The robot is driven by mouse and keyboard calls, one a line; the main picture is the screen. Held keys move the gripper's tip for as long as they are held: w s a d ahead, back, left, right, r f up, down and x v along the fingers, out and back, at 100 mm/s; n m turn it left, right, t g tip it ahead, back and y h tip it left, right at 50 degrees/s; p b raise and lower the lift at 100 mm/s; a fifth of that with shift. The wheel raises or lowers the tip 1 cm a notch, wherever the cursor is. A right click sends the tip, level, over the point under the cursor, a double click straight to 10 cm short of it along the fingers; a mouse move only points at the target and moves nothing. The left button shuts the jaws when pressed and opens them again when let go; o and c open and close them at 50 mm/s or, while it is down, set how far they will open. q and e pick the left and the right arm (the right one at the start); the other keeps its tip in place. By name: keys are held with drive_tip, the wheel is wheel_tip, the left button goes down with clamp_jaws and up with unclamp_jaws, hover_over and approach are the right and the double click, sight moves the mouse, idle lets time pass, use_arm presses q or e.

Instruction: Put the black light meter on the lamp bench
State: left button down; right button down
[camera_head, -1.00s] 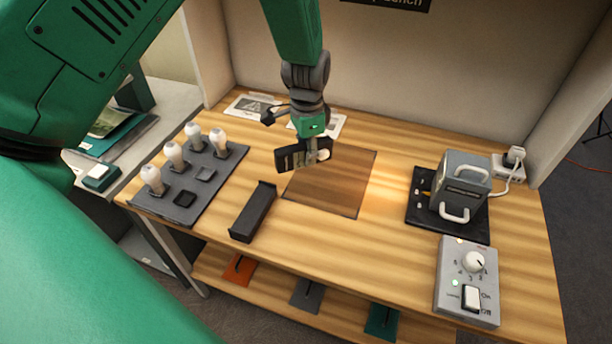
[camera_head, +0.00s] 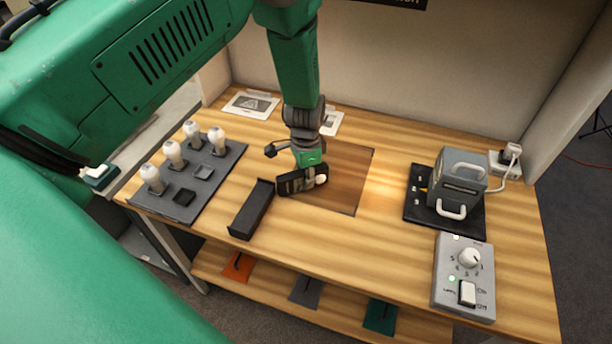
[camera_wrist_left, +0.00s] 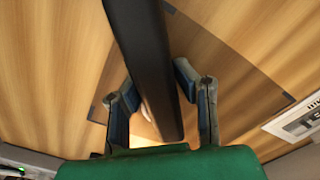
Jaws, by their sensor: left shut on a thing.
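The black light meter (camera_head: 292,184), a dark slab with a white dome at its right end, is over the left edge of the darker brown square on the lamp bench (camera_head: 335,245). My left gripper (camera_head: 308,172) is shut on it from above. In the left wrist view the meter's black narrow side (camera_wrist_left: 150,60) runs between the two fingers (camera_wrist_left: 158,95), above the wood. I cannot tell whether the meter touches the bench. My right gripper is not in view.
A black open holder (camera_head: 252,208) stands just left of the meter. A dark tray (camera_head: 222,165) with several white bulbs is farther left. At the right are a grey lamp box (camera_head: 462,172) and a grey control box (camera_head: 465,285). The front middle is clear.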

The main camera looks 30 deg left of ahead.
use_arm(q)
drive_tip(key=c, duration=1.3)
unclamp_jaws()
drive_tip(key=shift+s, duration=0.1)
drive_tip(key=shift+d, duration=0.15)
drive_tip(key=shift+d+f, duration=0.1)
drive_tip(key=shift+f, duration=0.05)
drive_tip(key=shift+r+b, duration=0.25)
drive_tip(key=shift+b, duration=0.05)
drive_tip(key=r, duration=0.9)
drive_tip(key=w+r, duration=0.1)
drive_tip(key=r, duration=0.3)
drive_tip(key=shift+d+r+b, duration=0.1)
drive_tip(key=shift+r+b, duration=0.05)
drive_tip(key=shift+b, duration=0.15)
drive_tip(key=shift+s, duration=0.1)
